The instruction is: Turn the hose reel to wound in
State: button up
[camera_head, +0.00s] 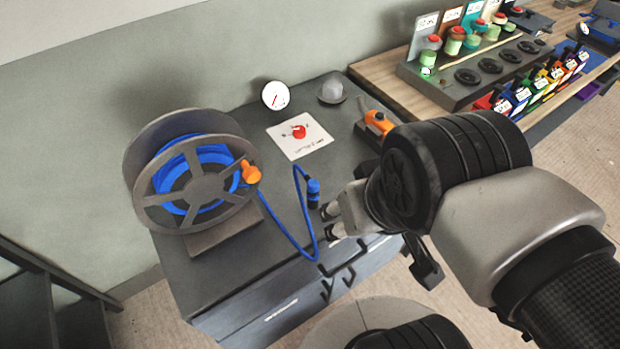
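The hose reel (152,212) stands on the left of the dark bench, a grey spoked drum on a grey foot. Blue hose (205,198) is wound inside it. An orange knob (250,173) sticks out from the right side of its front disc. A loose length of hose (287,239) runs down over the bench, loops up and ends in a dark blue nozzle (313,192). My gripper (326,222) is right of the reel, apart from the knob, just below the nozzle. Its two fingers are spread, with nothing seen between them.
A wooden bench (385,75) holds coloured containers.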

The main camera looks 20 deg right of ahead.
aim_at(188, 161)
jog(key=j+z, duration=0.15)
jog(key=j, duration=0.2)
jog(key=k+j+z, duration=0.15)
jog(key=j, duration=0.2)
jog(key=k+j+z, duration=0.15)
jog(key=j, duration=0.2)
jog(key=j+z, duration=0.15)
jog(key=j, duration=0.2)
jog(key=k, duration=0.05)
